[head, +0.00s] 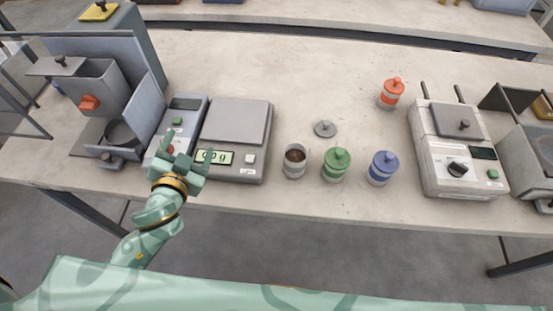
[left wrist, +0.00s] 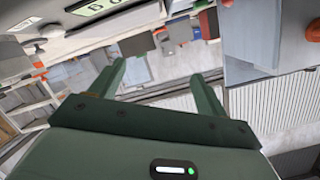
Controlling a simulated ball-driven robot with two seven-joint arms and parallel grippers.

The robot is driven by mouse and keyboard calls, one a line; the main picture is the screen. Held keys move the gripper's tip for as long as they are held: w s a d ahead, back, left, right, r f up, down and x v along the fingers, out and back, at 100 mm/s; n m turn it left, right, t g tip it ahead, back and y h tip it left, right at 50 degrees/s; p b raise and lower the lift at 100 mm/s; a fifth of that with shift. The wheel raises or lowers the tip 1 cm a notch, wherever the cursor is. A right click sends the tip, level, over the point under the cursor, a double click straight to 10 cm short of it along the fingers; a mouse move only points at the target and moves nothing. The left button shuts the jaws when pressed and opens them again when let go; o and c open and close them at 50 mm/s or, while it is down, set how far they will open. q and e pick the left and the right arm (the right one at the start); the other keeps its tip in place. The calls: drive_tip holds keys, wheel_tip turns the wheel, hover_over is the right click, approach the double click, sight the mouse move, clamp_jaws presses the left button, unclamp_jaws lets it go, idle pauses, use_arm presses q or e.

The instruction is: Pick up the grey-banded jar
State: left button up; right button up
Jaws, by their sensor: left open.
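The grey-banded jar (head: 294,168) stands upright and open near the front edge of the table, with brown contents showing inside. A loose grey lid (head: 325,128) lies on the table behind it, to the right. My left gripper (head: 184,155) is open at the front of the scale, well to the left of the jar. In the left wrist view the two fingers (left wrist: 157,78) are spread with nothing between them, and the jar does not show there. My right gripper is in neither view.
A scale (head: 237,122) stands between my left gripper and the jar. Lidded green-banded (head: 336,172) and blue-banded (head: 380,178) jars stand close on its right. A red-banded jar (head: 387,102) is farther back. A sealer machine (head: 445,168) is at the right.

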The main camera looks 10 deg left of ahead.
sight(285, 161)
use_arm(q)
drive_tip(key=w+d+r+m+t+h, duration=0.2)
drive_tip(key=w+d+r+m+h, duration=0.15)
drive_tip(key=d+h, duration=0.3)
drive_tip(key=s+d+f+m+g+h, duration=0.35)
drive_tip(key=f+g+h, duration=0.3)
drive_tip(key=g, duration=0.45)
drive_tip(key=x, duration=0.3)
drive_tip(key=b+x, duration=0.1)
drive_tip(key=x, duration=0.5)
drive_tip(key=shift+s+d+f+b, duration=0.1)
drive_tip(key=shift+s+f+b, duration=0.1)
drive_tip(key=shift+s+b, duration=0.15)
drive_tip(key=shift+w+d+f, duration=0.2)
drive_tip(key=shift+w+d, duration=0.05)
drive_tip(key=shift+d, duration=0.3)
drive_tip(key=shift+g, duration=0.3)
drive_tip(key=b+x, duration=0.2)
drive_tip(key=x, duration=0.2)
drive_tip(key=shift+s+f, duration=0.15)
drive_tip(key=shift+w+d+f, duration=0.1)
drive_tip(key=shift+w+d, duration=0.15)
drive_tip(key=shift+d, duration=0.2)
drive_tip(key=shift+s, duration=0.1)
